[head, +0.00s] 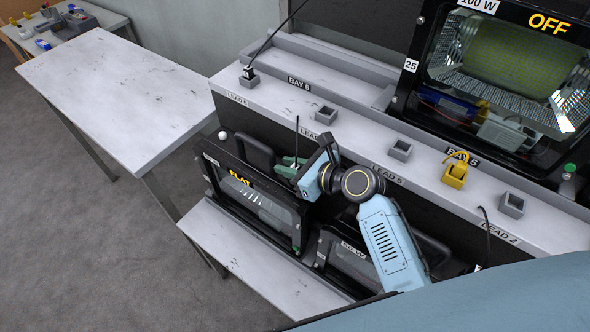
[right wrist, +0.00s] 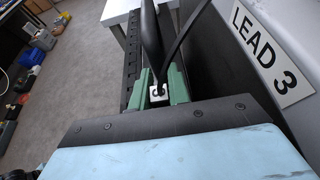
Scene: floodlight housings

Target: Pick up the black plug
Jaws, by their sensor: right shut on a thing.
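My right gripper (head: 290,166) hangs in front of the grey ledge, above the housing marked FLAT. Its green fingers also show in the right wrist view (right wrist: 159,90), shut on a plug (right wrist: 158,92) with a black cable. The plug's pale top face and dark centre show between the fingers; the rest of its body is hidden. The cable (head: 297,136) rises from the fingers in the head view. Another dark plug (head: 248,72) with a black cable stands in a grey holder at LEAD 6. My left gripper is not in view.
The grey ledge (head: 275,97) carries empty holders (head: 326,115) and a yellow plug (head: 455,171). The FLAT housing (head: 258,205) and a second housing (head: 350,262) stand below. A bare table (head: 115,95) is at left.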

